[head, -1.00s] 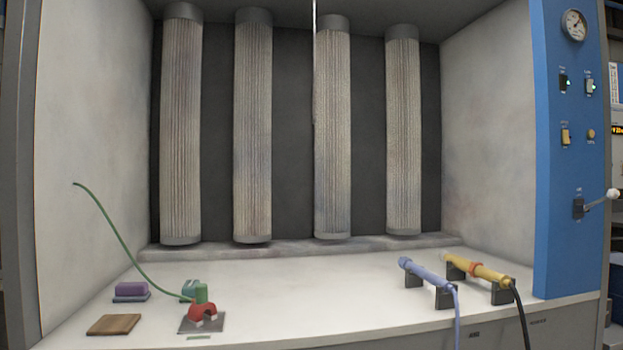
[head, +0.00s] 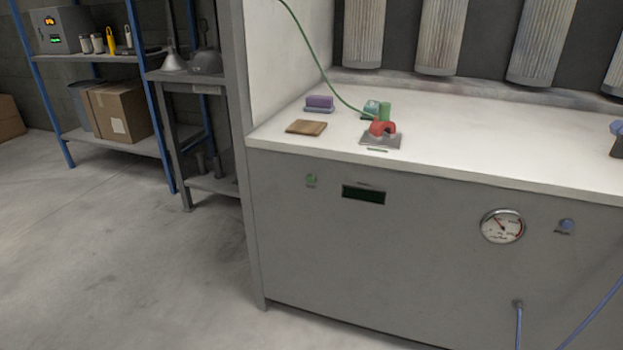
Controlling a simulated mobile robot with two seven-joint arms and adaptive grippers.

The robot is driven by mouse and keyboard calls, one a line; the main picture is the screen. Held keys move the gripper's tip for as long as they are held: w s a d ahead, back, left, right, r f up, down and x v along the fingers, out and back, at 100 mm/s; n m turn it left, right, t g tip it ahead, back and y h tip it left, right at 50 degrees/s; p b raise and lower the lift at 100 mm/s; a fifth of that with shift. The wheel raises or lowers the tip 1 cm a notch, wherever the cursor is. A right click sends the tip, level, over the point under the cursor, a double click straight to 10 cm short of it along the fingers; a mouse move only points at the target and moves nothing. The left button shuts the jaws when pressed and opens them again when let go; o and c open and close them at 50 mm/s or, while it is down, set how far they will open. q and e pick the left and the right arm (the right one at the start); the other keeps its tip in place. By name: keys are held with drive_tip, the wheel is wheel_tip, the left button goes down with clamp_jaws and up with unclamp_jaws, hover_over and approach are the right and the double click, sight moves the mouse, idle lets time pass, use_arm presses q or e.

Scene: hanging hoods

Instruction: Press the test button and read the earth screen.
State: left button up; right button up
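A small green button (head: 311,180) sits on the grey front panel of the booth, below the left end of the worktop; I take it for the test button. To its right on the panel is a dark rectangular screen (head: 364,195). The screen looks dark green to black, and I can make out no reading on it. Neither of my grippers shows in the head view.
The white worktop (head: 480,139) carries a red clamp (head: 382,129) on a plate with a green cable, a wooden block (head: 306,127) and a purple block (head: 319,101). A gauge (head: 502,226) is on the panel. Shelves (head: 100,59) stand left; the floor before the panel is clear.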

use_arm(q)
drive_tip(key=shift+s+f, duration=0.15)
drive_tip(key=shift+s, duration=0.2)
